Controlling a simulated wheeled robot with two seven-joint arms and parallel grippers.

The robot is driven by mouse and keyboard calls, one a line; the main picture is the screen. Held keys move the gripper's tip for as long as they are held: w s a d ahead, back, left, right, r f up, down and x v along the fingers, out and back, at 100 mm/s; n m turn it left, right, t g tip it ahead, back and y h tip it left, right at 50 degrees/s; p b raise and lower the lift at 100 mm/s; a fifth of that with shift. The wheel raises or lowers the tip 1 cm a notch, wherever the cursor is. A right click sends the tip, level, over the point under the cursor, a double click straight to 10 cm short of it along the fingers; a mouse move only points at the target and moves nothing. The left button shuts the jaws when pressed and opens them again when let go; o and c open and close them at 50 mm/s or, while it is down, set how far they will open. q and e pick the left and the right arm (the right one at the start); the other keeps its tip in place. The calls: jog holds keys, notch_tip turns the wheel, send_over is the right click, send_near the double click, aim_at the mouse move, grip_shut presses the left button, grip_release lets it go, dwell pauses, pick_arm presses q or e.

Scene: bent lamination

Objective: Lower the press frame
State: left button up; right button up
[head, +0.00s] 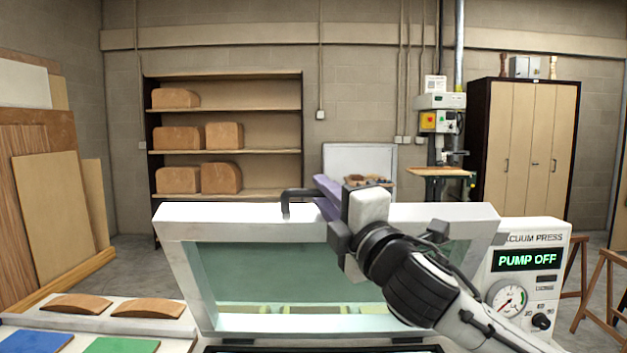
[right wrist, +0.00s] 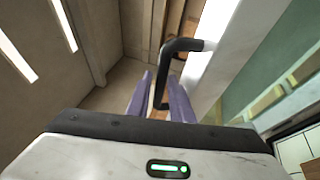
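The press frame (head: 460,213) is a pale frame around a greenish clear sheet (head: 265,260). It stands raised and tilted, with a black bent handle (head: 287,203) on its top edge. My right gripper (head: 326,196) is at the top edge by the handle. In the right wrist view the handle (right wrist: 181,45) runs down between the two purple fingers of the right gripper (right wrist: 160,92). The fingers stand apart, with a gap visible beside the bar. My left gripper is out of view.
The control box (head: 527,285) at the right reads PUMP OFF. Curved wooden pieces (head: 148,308) and blue and green sheets (head: 120,346) lie on a surface at lower left. A shelf (head: 225,143) with wooden forms stands behind. Sawhorses (head: 605,290) stand at far right.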

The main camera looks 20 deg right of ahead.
jog(key=x, duration=0.4)
jog(key=shift+w+p, duration=0.35)
jog(key=shift+w, duration=0.05)
grip_shut()
